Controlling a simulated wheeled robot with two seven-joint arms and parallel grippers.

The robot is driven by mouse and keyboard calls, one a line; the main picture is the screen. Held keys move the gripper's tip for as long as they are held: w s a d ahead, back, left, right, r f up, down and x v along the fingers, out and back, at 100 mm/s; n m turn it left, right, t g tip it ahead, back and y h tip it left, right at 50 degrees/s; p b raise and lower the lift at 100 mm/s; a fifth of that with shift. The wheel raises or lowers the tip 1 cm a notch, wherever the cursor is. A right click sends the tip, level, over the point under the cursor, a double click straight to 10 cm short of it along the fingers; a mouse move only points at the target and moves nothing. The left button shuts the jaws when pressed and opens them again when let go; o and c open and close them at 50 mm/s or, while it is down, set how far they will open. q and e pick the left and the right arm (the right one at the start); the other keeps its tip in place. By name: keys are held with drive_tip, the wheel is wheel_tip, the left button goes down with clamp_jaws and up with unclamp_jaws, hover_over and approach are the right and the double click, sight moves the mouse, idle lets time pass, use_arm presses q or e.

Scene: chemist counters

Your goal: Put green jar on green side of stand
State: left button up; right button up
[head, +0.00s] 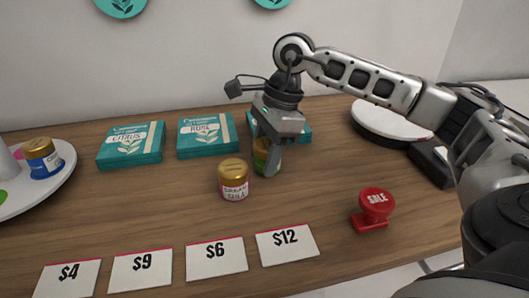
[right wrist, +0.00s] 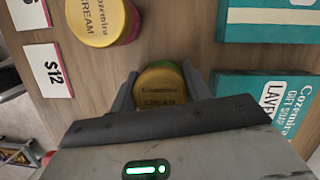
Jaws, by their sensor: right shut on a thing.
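The green jar (head: 264,157) has a gold lid and stands at the middle of the counter, partly hidden by my gripper. My right gripper (head: 272,160) comes down from above and is shut on it. In the right wrist view the jar's gold lid (right wrist: 160,88) sits between the two fingers, with a little green showing behind it. The stand (head: 62,178) is a round white plate at the far left, cut by the picture's edge. It has a green patch (head: 3,196) and a pink patch, and a blue jar (head: 42,158) stands on it. My left gripper is out of view.
A red-pink jar (head: 233,179) with a gold lid stands just left of the green jar. Teal boxes (head: 131,145) line the back. Price cards (head: 211,258) lie along the front. A red SALE stamp (head: 375,206) and a round white-topped thing (head: 390,119) are to the right.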

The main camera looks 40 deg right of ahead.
drive_tip(key=shift+f, duration=0.2)
drive_tip(key=o, duration=1)
drive_tip(key=shift+r, duration=0.1)
